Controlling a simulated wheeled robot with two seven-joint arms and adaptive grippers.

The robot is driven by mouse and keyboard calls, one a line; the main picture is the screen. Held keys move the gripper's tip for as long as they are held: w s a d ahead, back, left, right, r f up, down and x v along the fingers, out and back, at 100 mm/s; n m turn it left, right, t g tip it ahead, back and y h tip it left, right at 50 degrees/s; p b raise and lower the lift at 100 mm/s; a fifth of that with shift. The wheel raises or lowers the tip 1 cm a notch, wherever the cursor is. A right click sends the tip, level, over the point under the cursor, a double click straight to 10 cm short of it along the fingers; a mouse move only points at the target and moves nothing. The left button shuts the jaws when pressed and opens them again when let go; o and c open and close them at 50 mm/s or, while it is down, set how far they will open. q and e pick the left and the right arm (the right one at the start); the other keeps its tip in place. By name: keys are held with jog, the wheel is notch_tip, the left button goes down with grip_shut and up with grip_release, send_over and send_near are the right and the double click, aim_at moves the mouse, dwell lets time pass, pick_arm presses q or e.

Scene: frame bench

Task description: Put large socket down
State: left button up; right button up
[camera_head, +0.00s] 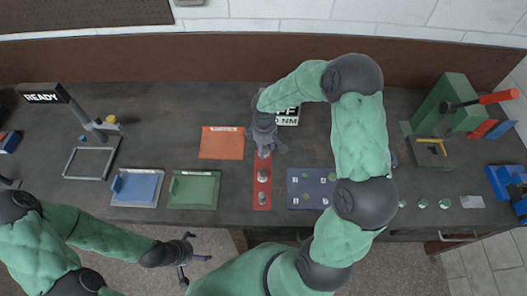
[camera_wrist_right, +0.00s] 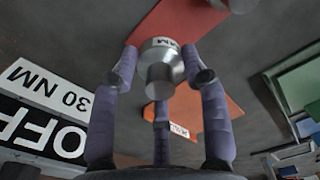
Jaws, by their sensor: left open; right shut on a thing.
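The large socket (camera_wrist_right: 160,66), a silver cylinder with a dark marking, sits between the fingers of my right gripper (camera_wrist_right: 163,78) in the right wrist view. The gripper is shut on it. In the head view my right gripper (camera_head: 266,143) is at the upper end of the red socket strip (camera_head: 262,203). The strip also shows in the wrist view (camera_wrist_right: 195,18), behind the held socket. I cannot tell whether the socket touches the strip. Two other silver sockets (camera_head: 263,176) stand on the strip. My left gripper (camera_head: 190,262) is open and empty, in front of the bench.
An orange mat (camera_head: 222,143) lies left of the strip, with green (camera_head: 194,190) and blue (camera_head: 137,188) trays nearer the front. A dark blue panel (camera_head: 306,188) is to the right. A 30 NM sign (camera_head: 288,117) stands behind my right gripper. A green block (camera_head: 447,103) stands far right.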

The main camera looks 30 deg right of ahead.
jog(key=shift+w+f, duration=0.2)
jog(key=shift+f, duration=1.6)
jog(key=shift+f+b, duration=0.15)
jog(key=shift+b, duration=0.15)
jog(key=o, duration=1.2)
